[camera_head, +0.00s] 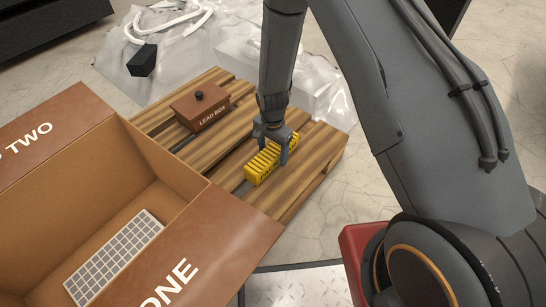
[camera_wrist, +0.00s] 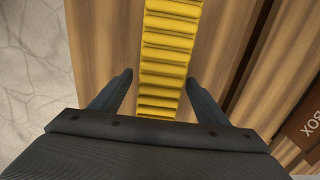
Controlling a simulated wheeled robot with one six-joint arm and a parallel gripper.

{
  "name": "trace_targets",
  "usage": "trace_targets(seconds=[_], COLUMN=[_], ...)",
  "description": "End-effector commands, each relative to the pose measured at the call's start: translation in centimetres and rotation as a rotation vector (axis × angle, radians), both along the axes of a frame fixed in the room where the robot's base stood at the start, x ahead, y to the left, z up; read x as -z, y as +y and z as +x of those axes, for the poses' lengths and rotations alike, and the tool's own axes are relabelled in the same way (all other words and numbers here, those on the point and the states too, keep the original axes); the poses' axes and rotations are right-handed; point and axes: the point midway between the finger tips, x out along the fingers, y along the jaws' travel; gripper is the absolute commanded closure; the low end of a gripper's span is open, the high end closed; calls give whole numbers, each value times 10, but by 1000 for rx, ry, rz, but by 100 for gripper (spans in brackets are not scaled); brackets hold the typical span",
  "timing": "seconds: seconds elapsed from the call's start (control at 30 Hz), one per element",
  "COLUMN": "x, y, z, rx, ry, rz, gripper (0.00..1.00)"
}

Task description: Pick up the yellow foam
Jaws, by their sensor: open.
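The yellow foam (camera_head: 263,164) is a ribbed yellow block lying on the wooden pallet (camera_head: 318,151). My gripper (camera_head: 276,152) is directly over it, pointing down, with its fingers around the foam's far end in the head view. In the wrist view the foam (camera_wrist: 170,50) runs up the picture between the two fingers of my gripper (camera_wrist: 160,90). A gap shows on each side between finger and foam. The fingers are open and do not visibly grip it. The foam's far end in the head view is partly hidden by the gripper.
A brown box marked LEAD BOX (camera_head: 200,110) with a black knob sits on the pallet, left of the foam. A large open carton (camera_head: 165,205) stands at the front left, holding a white gridded panel (camera_head: 115,258). Clear plastic wrapping (camera_head: 225,45) lies behind the pallet.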

Motion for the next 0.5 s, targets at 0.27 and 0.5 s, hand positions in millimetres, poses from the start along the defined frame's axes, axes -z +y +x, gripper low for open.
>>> trace_targets(seconds=[0.27, 0.5], x=[-1, -1], y=[0, 0], z=[0, 0], rx=[0, -1], ry=[0, -1], rz=[0, 1], gripper=[48, 77])
